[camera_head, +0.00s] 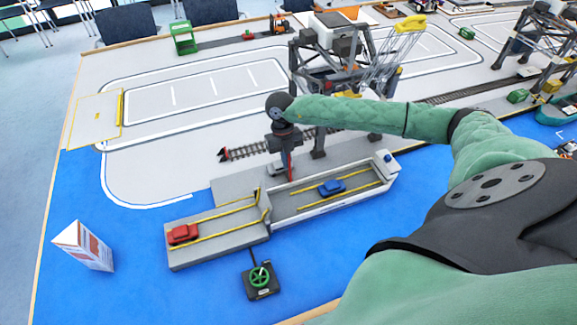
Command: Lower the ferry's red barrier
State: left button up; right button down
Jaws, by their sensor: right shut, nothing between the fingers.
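The ferry (353,203) is a grey and white vessel on the blue water area, with a blue car (332,187) on its deck between yellow lines. The red barrier (290,169) shows as a thin red bar standing close to upright at the ferry's far side. My right gripper (283,158) points down right at the bar, shut and with nothing between its fingers. Whether it touches the bar I cannot tell, as the gripper partly hides it. My left gripper is not in view.
A grey ramp section (215,240) with a red car (183,234) adjoins the ferry on the left. A white and red carton (84,246) stands at the left.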

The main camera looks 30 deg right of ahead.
jog(key=shift+s+a, duration=0.2)
jog(key=shift+s, duration=0.6)
jog(key=shift+s+a, duration=0.2)
jog(key=shift+s, duration=0.55)
jog(key=shift+s+a, duration=0.2)
jog(key=shift+s, duration=0.6)
notch_tip(320, 180, up, 10)
jog(key=s+p, duration=0.3)
jog(key=p, duration=0.1)
jog(key=shift+a, duration=0.3)
dwell(0.3)
